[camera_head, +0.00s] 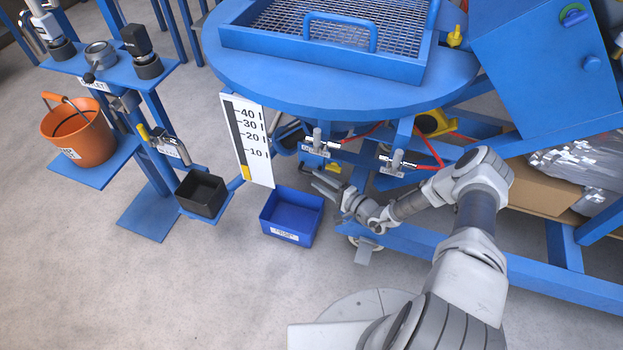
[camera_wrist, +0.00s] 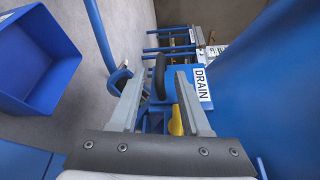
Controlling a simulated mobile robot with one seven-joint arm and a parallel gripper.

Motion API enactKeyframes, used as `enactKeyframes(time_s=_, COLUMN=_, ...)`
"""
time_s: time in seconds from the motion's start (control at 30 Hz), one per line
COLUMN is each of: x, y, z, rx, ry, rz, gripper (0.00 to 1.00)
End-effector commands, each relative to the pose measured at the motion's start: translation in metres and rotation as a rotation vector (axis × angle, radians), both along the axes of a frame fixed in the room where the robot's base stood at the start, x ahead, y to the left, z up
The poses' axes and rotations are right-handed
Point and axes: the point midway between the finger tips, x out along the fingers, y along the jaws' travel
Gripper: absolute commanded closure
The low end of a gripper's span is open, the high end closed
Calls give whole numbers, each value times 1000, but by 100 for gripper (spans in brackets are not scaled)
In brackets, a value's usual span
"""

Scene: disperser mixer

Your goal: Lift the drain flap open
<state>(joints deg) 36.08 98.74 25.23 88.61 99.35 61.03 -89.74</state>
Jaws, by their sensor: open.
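The drain area sits under the round blue vessel. In the wrist view a white DRAIN label (camera_wrist: 203,88) is on a blue plate just right of my gripper (camera_wrist: 163,82). A black curved handle (camera_wrist: 160,72) shows between the open fingertips, with a yellow part (camera_wrist: 176,121) nearer the right finger. I cannot tell whether the fingers touch the handle. The flap itself cannot be made out clearly. In the head view my gripper (camera_head: 318,184) points left below the vessel, close to a small yellow part (camera_head: 333,167); the drain is mostly hidden under the rim.
A blue bin (camera_head: 291,215) stands on the floor below my gripper and shows at left in the wrist view (camera_wrist: 66,62). A white level scale (camera_head: 247,140) hangs left of the drain. A stand with an orange bucket (camera_head: 78,133) and black box (camera_head: 202,194) is further left.

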Motion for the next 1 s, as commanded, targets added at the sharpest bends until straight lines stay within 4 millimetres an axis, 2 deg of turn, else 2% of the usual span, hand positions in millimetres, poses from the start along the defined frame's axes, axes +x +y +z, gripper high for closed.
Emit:
enactKeyframes(time_s=0.2, x=20, y=21, z=-4, rx=-1, ry=0, rz=1, gripper=53)
enactKeyframes(time_s=0.6, x=25, y=25, z=-3, rx=0, ry=0, rz=-1, gripper=53)
enactKeyframes(time_s=0.87, x=25, y=25, z=-3, rx=0, ry=0, rz=-1, gripper=100)
enactKeyframes(time_s=1.0, x=25, y=25, z=-3, rx=0, ry=0, rz=-1, gripper=100)
